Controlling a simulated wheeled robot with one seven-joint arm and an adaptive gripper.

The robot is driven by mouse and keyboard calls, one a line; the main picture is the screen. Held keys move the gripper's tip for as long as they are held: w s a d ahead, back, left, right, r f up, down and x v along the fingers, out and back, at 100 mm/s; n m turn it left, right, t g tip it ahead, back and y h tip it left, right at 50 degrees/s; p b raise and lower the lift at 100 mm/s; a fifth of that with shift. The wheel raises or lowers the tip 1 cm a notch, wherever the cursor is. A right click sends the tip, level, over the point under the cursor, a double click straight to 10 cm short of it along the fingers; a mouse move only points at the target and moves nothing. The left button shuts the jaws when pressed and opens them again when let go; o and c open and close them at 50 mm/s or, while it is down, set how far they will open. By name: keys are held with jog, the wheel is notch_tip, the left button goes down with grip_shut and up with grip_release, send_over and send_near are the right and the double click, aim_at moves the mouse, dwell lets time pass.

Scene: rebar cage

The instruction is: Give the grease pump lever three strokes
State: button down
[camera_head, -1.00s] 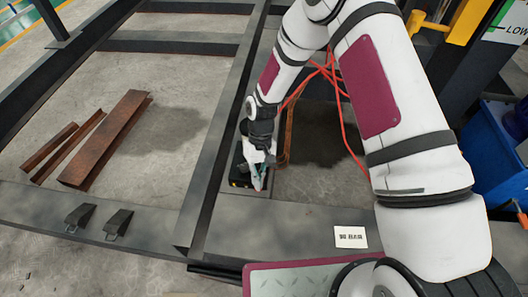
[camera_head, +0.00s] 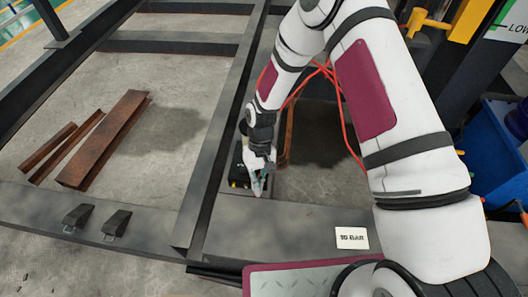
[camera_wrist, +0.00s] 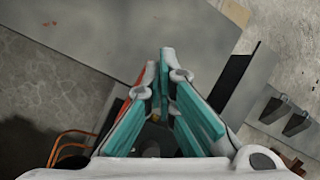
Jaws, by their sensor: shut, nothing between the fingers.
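My gripper (camera_head: 258,190) points down over the dark steel beam, beside a small black unit (camera_head: 238,178) with yellow marks. This unit may be the grease pump; my gripper and wrist partly cover it. In the wrist view the teal finger pads of my gripper (camera_wrist: 166,72) come together at the tips, with nothing seen held between them. A thin red-orange strip (camera_wrist: 146,76) shows beside the left finger; I cannot tell if it is the pump lever or a hose. I cannot clearly make out the lever in the head view.
Red hoses (camera_head: 335,85) hang behind my arm. A rusty upright piece (camera_head: 287,135) stands right of my gripper. Rusty steel sections (camera_head: 105,140) lie on the floor at left. Two dark wedge blocks (camera_head: 117,223) and a white label (camera_head: 351,238) are on the front beam.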

jog(key=w+f+p+v, duration=0.1)
jog(key=w+p+v, duration=0.1)
jog(key=v, duration=1.1)
jog(key=shift+d+r+p, duration=0.25)
jog(key=shift+r+p, duration=0.05)
jog(key=shift+p, duration=0.55)
jog(key=shift+s+a+f, duration=0.1)
jog(key=shift+s+f, duration=0.35)
jog(key=shift+f, duration=0.1)
jog(key=shift+s+a+f, duration=0.1)
jog(key=shift+s+f, duration=0.35)
jog(key=shift+f, duration=0.05)
jog(key=shift+s+a+f+b, duration=0.1)
jog(key=shift+s+f+b, duration=0.2)
jog(key=shift+s+f, duration=0.2)
jog(key=shift+f, duration=0.1)
